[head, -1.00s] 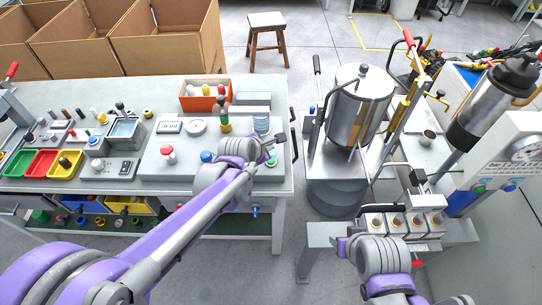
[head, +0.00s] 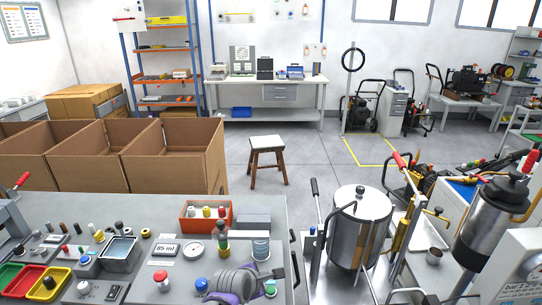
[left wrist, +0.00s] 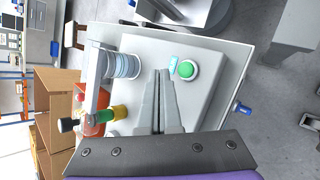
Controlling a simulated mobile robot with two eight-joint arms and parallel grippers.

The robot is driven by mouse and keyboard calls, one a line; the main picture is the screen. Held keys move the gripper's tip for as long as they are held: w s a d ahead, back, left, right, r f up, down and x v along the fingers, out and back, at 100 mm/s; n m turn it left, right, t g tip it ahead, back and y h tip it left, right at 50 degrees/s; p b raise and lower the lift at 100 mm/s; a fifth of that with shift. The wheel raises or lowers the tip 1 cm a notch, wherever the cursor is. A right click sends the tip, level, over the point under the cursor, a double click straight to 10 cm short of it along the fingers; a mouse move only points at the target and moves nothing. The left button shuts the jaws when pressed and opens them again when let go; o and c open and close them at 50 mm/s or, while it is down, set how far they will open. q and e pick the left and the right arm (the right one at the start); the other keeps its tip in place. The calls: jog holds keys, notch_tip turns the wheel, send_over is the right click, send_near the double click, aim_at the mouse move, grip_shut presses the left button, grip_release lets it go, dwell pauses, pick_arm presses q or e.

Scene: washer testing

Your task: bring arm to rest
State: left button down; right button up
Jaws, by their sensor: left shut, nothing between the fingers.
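My left gripper (head: 274,274) is at the bottom of the head view, over the right end of the grey test bench (head: 120,208). Its fingers (left wrist: 162,80) are closed together and empty in the left wrist view. A green button (left wrist: 187,69) on the light panel (left wrist: 145,45) is just right of the fingertips in that view. The green button also shows beside the gripper in the head view (head: 270,291). I cannot tell whether the fingers touch the panel. My right gripper is out of view.
A red bin (head: 190,222), a stacked-color post (head: 222,248) and a ribbed cylinder (head: 261,247) stand near the left gripper. A steel tank (head: 360,225) is to the right. Cardboard boxes (head: 170,160) and a stool (head: 267,160) are behind. Open floor lies around the stool.

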pick_arm(q)
jog(key=s+a+m+g+y, duration=0.1)
jog(key=s+a+m, duration=0.4)
jog(key=s+m, duration=0.2)
jog(key=s+a+f+m+g+y, duration=0.1)
jog(key=s+a+m, duration=0.4)
jog(key=s, duration=0.6)
jog(key=s+a+m+y, duration=0.1)
jog(key=s+a+m, duration=0.5)
jog(key=s+m, duration=0.3)
jog(key=shift+f+g+y, duration=0.25)
jog(key=shift+g+y, duration=0.05)
jog(key=shift+g, duration=0.1)
dwell(3.1)
